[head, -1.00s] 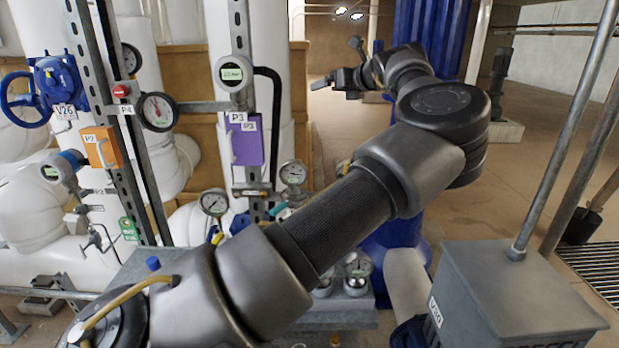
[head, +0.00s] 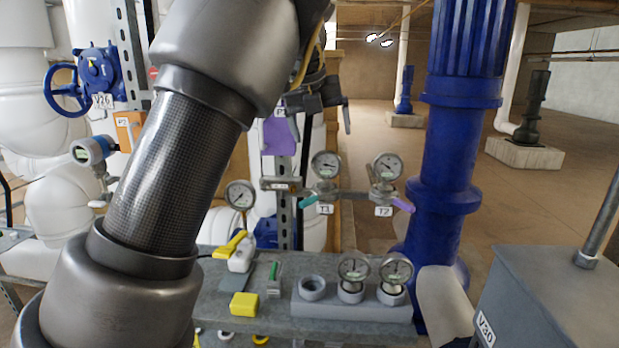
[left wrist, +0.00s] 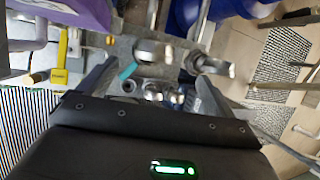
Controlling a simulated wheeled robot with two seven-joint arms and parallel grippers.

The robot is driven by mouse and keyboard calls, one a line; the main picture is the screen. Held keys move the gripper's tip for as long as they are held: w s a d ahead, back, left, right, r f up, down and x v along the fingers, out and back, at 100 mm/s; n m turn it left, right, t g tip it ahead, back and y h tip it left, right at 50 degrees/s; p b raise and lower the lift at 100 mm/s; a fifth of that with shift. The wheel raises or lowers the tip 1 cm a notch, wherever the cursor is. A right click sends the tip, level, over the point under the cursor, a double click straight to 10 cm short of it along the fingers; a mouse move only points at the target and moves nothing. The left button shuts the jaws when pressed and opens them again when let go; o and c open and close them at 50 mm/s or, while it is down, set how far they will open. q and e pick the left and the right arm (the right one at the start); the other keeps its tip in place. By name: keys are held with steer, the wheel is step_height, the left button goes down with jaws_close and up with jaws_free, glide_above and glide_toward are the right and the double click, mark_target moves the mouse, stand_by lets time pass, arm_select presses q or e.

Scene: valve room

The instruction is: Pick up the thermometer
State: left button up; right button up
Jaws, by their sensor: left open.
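Two round dial thermometers stand upright in a grey holder block (head: 322,306) on the bench: a left one (head: 353,270) and a right one (head: 396,268). The block's left socket (head: 312,287) is empty. Two more dials hang on the pipework above, a T1 dial (head: 326,164) and a T2 dial (head: 387,167). My left gripper (head: 320,122) is open, above and behind the bench, with nothing between its fingers. In the left wrist view, dials and the holder block show blurred beyond and between my open fingers (left wrist: 155,75). My right gripper is out of view.
The grey bench (head: 222,300) also bears a yellow block (head: 244,304) and a yellow-handled valve (head: 236,248). A thick blue column (head: 446,150) stands right of the dials. A grey V30 box (head: 550,300) fills the right front. Open floor lies behind.

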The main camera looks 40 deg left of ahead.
mark_target(325, 150)
arm_select(q)
steer(key=shift+w+f, duration=0.25)
steer(key=shift+f, duration=0.1)
steer(key=x, duration=0.5)
steer(key=shift+a, duration=0.15)
steer(key=shift+f, duration=0.45)
steer(key=x, duration=0.4)
steer(key=shift+a+f, duration=0.2)
steer(key=shift+s, duration=0.1)
steer(key=shift+r, duration=0.1)
steer(key=c, duration=0.9)
